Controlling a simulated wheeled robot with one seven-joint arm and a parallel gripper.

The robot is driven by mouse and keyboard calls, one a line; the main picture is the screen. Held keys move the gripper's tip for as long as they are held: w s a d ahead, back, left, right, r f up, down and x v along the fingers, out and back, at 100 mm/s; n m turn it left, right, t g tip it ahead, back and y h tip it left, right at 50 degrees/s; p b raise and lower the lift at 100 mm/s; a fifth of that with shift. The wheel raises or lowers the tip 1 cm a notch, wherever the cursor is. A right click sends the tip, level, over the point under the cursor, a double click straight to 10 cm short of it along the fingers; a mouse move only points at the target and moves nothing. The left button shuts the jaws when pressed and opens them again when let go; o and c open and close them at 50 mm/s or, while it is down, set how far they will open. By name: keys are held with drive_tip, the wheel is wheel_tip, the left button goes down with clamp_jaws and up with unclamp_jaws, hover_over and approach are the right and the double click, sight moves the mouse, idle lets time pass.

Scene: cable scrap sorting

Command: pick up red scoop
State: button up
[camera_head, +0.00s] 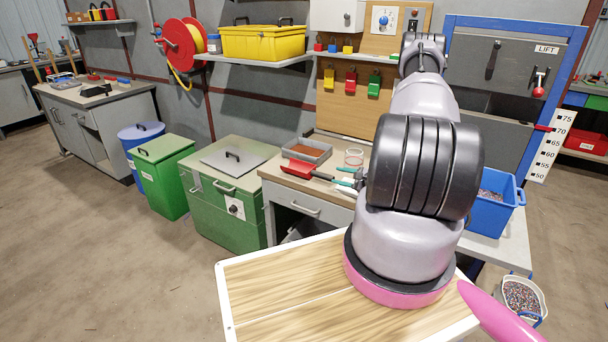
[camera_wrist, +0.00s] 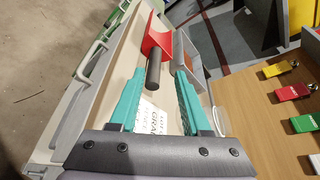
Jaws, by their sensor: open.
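The red scoop (camera_head: 297,169) lies on the light workbench with its dark handle pointing right, toward my gripper. In the wrist view the red scoop (camera_wrist: 158,37) is ahead of the fingers, with the dark handle end showing between the two fingertips. My gripper (camera_wrist: 160,72) is open, its teal fingers on either side of the handle end in the picture. I cannot tell whether either finger touches it. In the head view my gripper (camera_head: 346,178) is partly hidden behind my arm.
A grey tray of reddish-brown material (camera_head: 306,150) stands just behind the scoop, with a clear jar (camera_head: 354,157) to its right. A printed paper (camera_wrist: 154,120) lies under the fingers. A blue bin (camera_head: 491,212) is at right. A green cabinet (camera_head: 228,200) is left of the bench.

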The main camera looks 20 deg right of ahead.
sight(324, 176)
drive_tip(key=w+f, duration=0.1)
drive_tip(key=w, duration=0.1)
drive_tip(key=w+a+f, duration=0.1)
drive_tip(key=w, duration=0.1)
drive_tip(key=shift+a+f, duration=0.1)
drive_tip(key=shift+f, duration=0.25)
drive_tip(key=x, duration=0.5)
drive_tip(key=shift+w+a+f, duration=0.1)
drive_tip(key=shift+w+f, duration=0.1)
drive_tip(key=shift+w, duration=0.15)
clamp_jaws()
idle(0.8)
